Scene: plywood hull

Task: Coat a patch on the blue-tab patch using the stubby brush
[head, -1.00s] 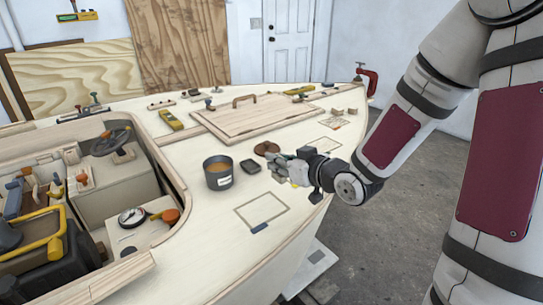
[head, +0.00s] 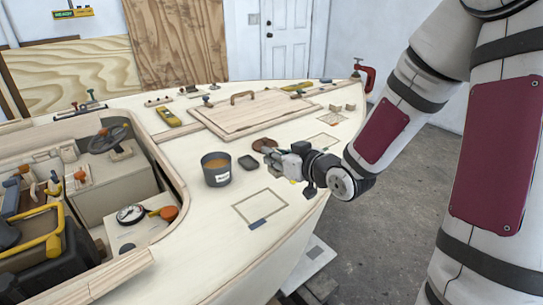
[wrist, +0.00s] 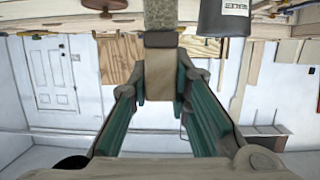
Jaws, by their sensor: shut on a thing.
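My gripper (head: 277,158) is above the deck, to the right of the pot and behind the blue-tab patch. In the wrist view its green-padded fingers are shut on the stubby brush (wrist: 160,72). The brush has a tan handle, a dark band and a grey-brown bristle block pointing away from the palm. The brush is hard to make out in the head view. The blue-tab patch (head: 260,208) is a dark-outlined rectangle on the pale deck, with a blue tab (head: 258,224) at its near edge. A dark grey pot (head: 216,174) with amber contents stands left of the gripper; it also shows in the wrist view (wrist: 222,18).
A small dark pad (head: 248,162) and a brown disc (head: 264,144) lie near my gripper. Another outlined patch (head: 328,142) is farther back. A raised hatch (head: 240,116) with a handle lies behind. The cockpit opening is at left. The deck around the blue-tab patch is clear.

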